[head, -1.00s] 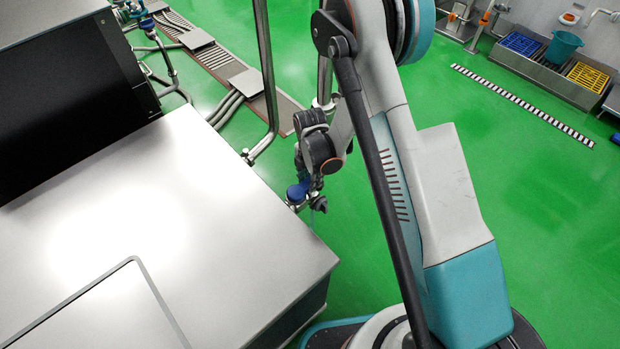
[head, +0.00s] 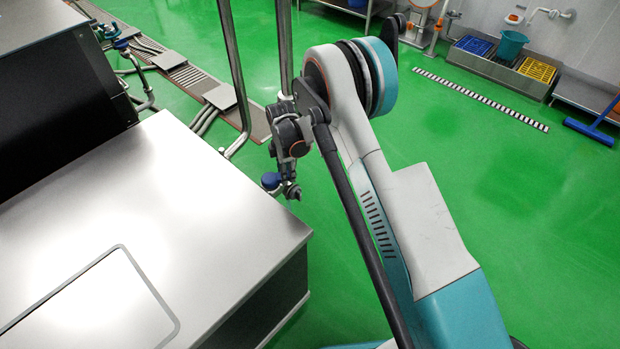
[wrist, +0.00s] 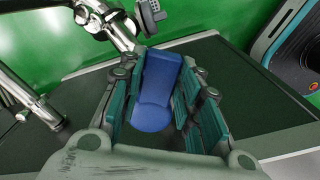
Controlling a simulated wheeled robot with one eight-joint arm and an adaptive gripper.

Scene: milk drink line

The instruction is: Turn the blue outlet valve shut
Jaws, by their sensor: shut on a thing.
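The blue outlet valve handle (wrist: 158,90) lies lengthwise between the two green-padded fingers in the wrist view. My gripper (wrist: 160,84) is shut on it, with a finger on each side. In the head view, a blue part of the valve (head: 270,181) shows just beyond the edge of the steel housing. My gripper (head: 290,188) is small there, beside the blue part and partly hidden by my wrist. Steel pipework (wrist: 112,25) joins near the handle's far end. The valve body under the handle is mostly hidden, so its exact turn is hard to tell.
A large steel housing (head: 170,230) stands close on the left. Vertical steel pipes (head: 237,80) rise behind my wrist. The green floor (head: 500,190) to the right is clear, with a sink and crates beyond.

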